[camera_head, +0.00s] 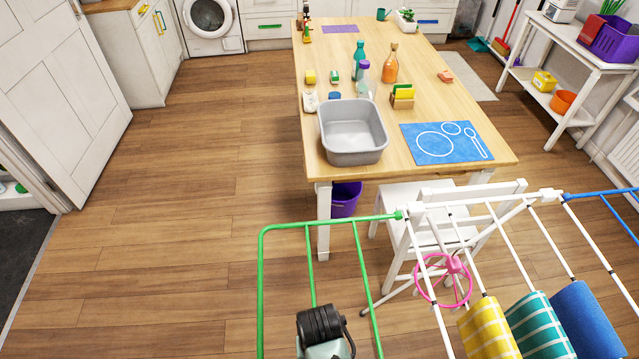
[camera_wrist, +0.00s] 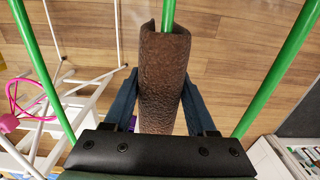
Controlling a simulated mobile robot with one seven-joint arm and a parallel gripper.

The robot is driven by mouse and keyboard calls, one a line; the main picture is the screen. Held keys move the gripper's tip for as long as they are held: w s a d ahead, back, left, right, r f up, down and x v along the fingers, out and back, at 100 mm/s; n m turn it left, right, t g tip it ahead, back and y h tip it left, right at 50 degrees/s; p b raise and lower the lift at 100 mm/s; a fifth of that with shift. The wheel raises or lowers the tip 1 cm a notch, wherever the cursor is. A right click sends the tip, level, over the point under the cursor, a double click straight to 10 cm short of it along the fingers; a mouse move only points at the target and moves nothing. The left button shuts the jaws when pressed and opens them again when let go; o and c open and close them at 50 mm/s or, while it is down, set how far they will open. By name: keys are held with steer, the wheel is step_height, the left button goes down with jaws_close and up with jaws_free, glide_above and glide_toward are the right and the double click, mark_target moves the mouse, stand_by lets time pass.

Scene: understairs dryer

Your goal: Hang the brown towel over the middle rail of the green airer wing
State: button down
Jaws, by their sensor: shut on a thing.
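In the wrist view the brown towel (camera_wrist: 163,70) lies lengthwise along the middle green rail (camera_wrist: 168,14), curved over it. The rail comes out of the towel's far end. My gripper (camera_wrist: 158,95) is shut on the towel, with one dark blue finger on each side. The green airer wing (camera_head: 261,270) shows in the head view, low in the middle. There my dark wrist (camera_head: 320,325) is over the wing and hides the towel. The fingertips are not visible in that view.
The airer's white middle section holds yellow (camera_head: 490,330), teal (camera_head: 540,325) and blue (camera_head: 582,320) cloths. A pink wheel-shaped thing (camera_head: 443,281) is beside them. A white chair (camera_head: 425,215) and table (camera_head: 430,110) stand behind. The floor (camera_head: 170,250) left of the wing is clear.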

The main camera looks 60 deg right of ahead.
steer(key=shift+c, duration=0.6)
jaws_free()
step_height(320, 180, up, 13)
steer(key=shift+f, duration=0.1)
